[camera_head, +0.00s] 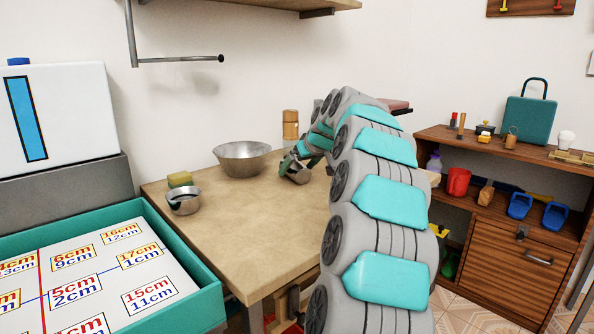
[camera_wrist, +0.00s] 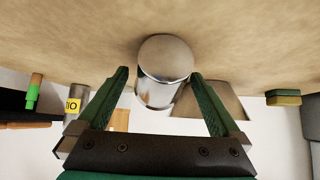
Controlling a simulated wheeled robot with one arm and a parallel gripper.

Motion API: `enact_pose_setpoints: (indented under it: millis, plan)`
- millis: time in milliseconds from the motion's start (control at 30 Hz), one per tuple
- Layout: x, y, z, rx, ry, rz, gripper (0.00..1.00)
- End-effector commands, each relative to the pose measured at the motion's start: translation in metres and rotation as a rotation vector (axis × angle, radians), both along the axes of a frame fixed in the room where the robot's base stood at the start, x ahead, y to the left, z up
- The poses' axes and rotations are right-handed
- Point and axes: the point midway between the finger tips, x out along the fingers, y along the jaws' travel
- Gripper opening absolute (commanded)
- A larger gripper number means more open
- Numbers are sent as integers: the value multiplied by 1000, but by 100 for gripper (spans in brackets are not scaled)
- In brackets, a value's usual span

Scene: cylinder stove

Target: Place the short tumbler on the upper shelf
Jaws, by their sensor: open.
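The short tumbler is a shiny metal cylinder (camera_wrist: 163,88) between my gripper's two green fingers (camera_wrist: 163,95) in the wrist view. The fingers are open, one to each side of it; whether either touches it is unclear. In the head view my gripper (camera_head: 294,164) is low over the wooden table, and the tumbler (camera_head: 300,176) shows only in part beside it. A wooden wall shelf (camera_head: 260,4) shows at the top edge of the head view; its upper surface is out of view.
On the table (camera_head: 235,220) are a large metal bowl (camera_head: 242,160), a small metal bowl (camera_head: 183,203), a sponge (camera_head: 180,179) and a wooden canister (camera_head: 290,125). A bracket with a rod (camera_head: 180,59) juts out below the wall shelf. A loaded cabinet (camera_head: 510,145) stands at right.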

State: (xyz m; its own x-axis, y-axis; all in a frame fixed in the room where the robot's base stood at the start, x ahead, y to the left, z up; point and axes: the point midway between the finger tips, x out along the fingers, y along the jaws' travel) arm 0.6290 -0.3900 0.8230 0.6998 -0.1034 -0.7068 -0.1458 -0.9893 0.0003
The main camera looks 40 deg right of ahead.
Motion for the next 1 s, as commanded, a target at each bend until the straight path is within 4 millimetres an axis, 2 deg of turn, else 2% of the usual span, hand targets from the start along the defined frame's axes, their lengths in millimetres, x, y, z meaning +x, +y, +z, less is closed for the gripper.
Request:
enact_pose_setpoints:
  millis: [267,1000]
  plan:
    - [3,0,-3,1,0,1,98]
    - [3,0,-3,1,1,1,14]
